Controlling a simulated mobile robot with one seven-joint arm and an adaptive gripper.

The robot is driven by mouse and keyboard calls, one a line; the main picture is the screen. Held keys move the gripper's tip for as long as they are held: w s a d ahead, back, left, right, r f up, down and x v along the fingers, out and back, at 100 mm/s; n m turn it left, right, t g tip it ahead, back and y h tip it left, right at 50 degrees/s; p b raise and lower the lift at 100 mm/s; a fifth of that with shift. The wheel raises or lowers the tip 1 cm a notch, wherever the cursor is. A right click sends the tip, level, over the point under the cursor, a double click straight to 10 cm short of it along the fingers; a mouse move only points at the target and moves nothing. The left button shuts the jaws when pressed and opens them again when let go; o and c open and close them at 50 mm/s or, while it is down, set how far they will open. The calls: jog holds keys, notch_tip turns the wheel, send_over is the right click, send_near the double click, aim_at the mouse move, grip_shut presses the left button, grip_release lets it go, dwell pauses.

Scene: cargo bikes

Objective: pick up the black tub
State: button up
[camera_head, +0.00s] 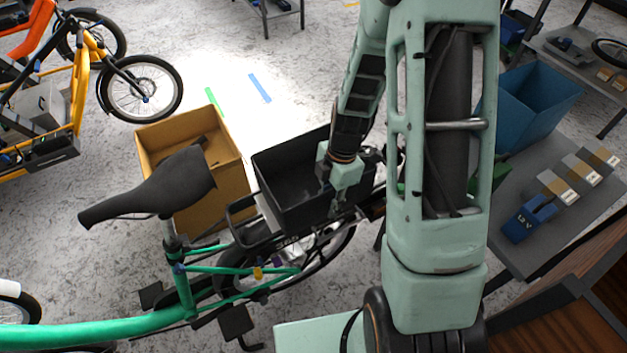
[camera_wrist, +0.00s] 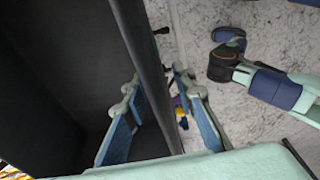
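The black tub (camera_head: 287,190) sits on the rear rack of the green bike (camera_head: 235,262), its open top facing up. One finger is inside the tub and the other is outside. The fingers look apart, with gaps beside the wall. My arm hides part of the tub's right end.
A tan box (camera_head: 215,180) stands just left of the tub. A blue bin (camera_head: 535,100) and a blue battery-like block (camera_head: 528,220) are on a table at the right. A yellow-orange bike (camera_head: 85,90) is at the upper left. Bright floor lies behind the tub.

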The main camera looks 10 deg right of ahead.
grip_shut()
jog(key=shift+w+r, duration=0.1)
dwell(0.4)
